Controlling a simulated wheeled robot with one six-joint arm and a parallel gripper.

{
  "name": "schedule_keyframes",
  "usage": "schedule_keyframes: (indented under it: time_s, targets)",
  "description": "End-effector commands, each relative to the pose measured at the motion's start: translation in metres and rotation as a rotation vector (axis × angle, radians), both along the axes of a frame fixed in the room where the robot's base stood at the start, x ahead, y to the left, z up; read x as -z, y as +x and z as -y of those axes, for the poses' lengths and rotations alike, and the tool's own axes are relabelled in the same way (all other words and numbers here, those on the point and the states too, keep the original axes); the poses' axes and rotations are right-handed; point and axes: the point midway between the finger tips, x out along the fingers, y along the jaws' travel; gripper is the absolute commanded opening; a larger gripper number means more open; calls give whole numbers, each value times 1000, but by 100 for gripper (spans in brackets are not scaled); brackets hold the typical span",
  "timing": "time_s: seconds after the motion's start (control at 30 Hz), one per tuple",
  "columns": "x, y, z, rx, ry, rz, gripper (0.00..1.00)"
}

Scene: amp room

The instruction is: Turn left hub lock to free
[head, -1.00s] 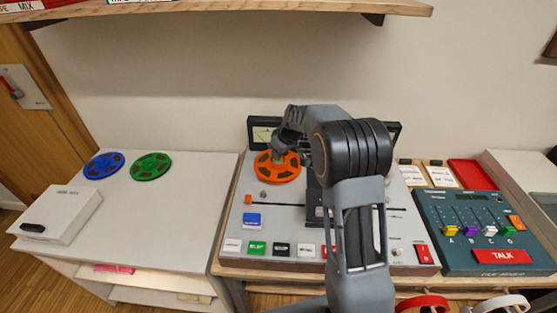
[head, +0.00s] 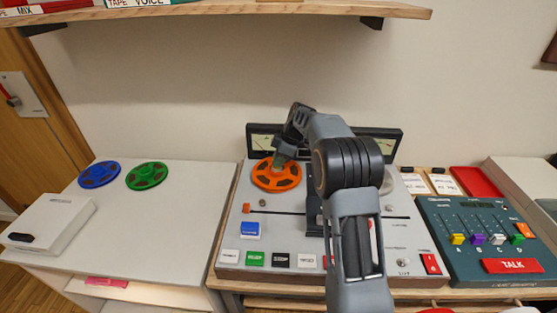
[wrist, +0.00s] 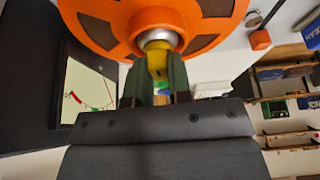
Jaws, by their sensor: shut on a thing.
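The left hub lock (wrist: 157,66) is a small yellow knob on a silver hub at the centre of the orange reel (wrist: 215,20). In the wrist view my gripper (wrist: 158,82) is shut on this knob, with a dark green finger on each side. In the head view the orange reel (head: 276,184) lies on the left side of the grey tape machine (head: 300,222). My gripper (head: 279,161) reaches down to its hub from behind, and the lock is hidden there. I cannot read how far the lock is turned.
A meter panel (head: 262,141) stands just behind the reel. Coloured buttons (head: 255,258) line the machine's front. Blue (head: 98,174) and green (head: 146,176) reels lie on the left table. A teal mixer (head: 480,240) is at the right. A wooden shelf (head: 230,10) hangs above.

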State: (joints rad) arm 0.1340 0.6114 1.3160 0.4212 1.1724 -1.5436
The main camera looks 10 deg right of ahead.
Motion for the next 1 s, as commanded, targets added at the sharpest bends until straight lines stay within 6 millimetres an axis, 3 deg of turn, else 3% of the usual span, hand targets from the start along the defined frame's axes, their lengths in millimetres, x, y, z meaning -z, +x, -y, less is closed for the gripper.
schedule_keyframes:
  time_s: [0.53,0.57,0.7,0.8,1.0]
  targets:
    - [0,1,0,-20,-1,1,0]
    - [0,1,0,-20,-1,1,21]
    - [0,0,0,-20,-1,1,34]
    - [0,0,0,-19,-1,1,44]
    - [0,0,0,-19,-1,0,45]
